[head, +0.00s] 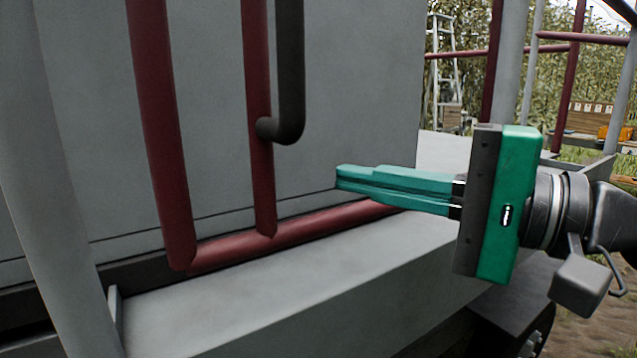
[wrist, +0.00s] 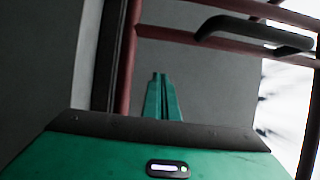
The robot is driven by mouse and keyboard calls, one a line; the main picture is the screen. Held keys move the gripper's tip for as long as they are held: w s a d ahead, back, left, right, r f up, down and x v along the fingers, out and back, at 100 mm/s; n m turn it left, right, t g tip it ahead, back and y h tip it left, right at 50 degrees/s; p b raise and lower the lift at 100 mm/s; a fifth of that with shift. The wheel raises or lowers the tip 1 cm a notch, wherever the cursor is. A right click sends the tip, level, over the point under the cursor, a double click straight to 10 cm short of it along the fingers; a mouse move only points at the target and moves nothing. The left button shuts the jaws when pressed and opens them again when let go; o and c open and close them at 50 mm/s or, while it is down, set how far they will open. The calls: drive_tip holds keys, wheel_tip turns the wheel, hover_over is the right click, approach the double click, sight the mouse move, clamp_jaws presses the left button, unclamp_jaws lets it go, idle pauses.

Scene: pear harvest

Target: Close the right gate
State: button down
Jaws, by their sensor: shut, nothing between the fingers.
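A dark red tubular gate frame (head: 160,130) stands close in front of a grey wall panel in the head view, with two uprights and a bottom rail. I cannot tell for sure that it is the right gate. A dark bent handle (head: 291,70) is fixed to its inner upright. In the wrist view the red frame (wrist: 123,62) and the handle (wrist: 255,32) show beyond the fingers. My green gripper (head: 340,178) is shut and empty. Its fingertips (wrist: 159,78) are to the right of and below the handle, apart from it, and appear near the bottom rail. The gate's upper part is out of view.
A grey ledge (head: 250,290) runs below the gate. A grey post (head: 50,180) stands at the left. More red rails (head: 570,37), a ladder (head: 441,70) and a wooden crate (head: 592,118) show at the back right. Tall plants fill the background.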

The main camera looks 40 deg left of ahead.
drive_tip(key=s+a, duration=0.4)
drive_tip(key=shift+a, duration=0.2)
drive_tip(key=shift+s, duration=0.1)
